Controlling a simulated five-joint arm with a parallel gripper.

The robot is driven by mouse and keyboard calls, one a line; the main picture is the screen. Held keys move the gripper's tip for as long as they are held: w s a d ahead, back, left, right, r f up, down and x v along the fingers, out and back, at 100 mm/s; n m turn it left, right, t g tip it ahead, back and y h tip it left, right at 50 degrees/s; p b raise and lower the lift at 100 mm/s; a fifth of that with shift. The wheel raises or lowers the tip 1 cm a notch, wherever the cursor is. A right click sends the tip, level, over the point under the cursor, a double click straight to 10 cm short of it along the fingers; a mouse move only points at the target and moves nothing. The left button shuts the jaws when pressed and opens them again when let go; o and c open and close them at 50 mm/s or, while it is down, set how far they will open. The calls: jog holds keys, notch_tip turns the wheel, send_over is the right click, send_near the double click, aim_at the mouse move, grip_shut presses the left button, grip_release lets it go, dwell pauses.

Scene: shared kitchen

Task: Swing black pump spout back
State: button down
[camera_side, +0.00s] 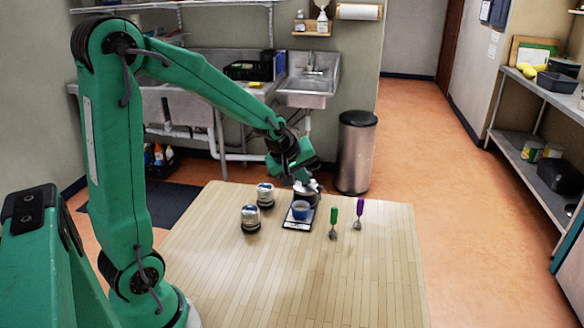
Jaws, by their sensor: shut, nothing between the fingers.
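My gripper (313,186) is small and far off in the side view, low over the far part of the wooden table. It is shut and holds nothing. Just below it is a dark, rounded container (303,196), partly covered by my gripper. A black pump spout cannot be made out clearly there, so I cannot tell which way it points or whether my gripper touches it. A blue cup (300,212) stands in front of the dark container on a flat black-and-silver scale (297,225).
Two jars with pale lids stand left of the scale, one farther back (265,194) and one nearer (250,218). The front of the table (320,280) is clear.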

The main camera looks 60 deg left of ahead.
jog(key=shift+s+d+r, duration=0.35)
jog(key=shift+r, duration=0.35)
jog(key=shift+s+d+r, duration=0.3)
jog(key=shift+r, duration=0.35)
jog(key=shift+a, duration=0.1)
jog(key=shift+w+a+r+m+g+h, duration=0.2)
jog(key=shift+a+m+g, duration=0.45)
jog(key=shift+m, duration=1.55)
jog(key=shift+w+a+r+m+g, duration=0.1)
jog(key=shift+a+r+m+g, duration=0.6)
jog(key=shift+m, duration=1.5)
jog(key=shift+w+a+f+m+g+h, duration=0.1)
jog(key=shift+a+m+g, duration=0.25)
jog(key=shift+a+m, duration=1.25)
jog(key=shift+d+f+m, duration=0.15)
jog(key=shift+d+m, duration=0.45)
jog(key=shift+d, duration=0.05)
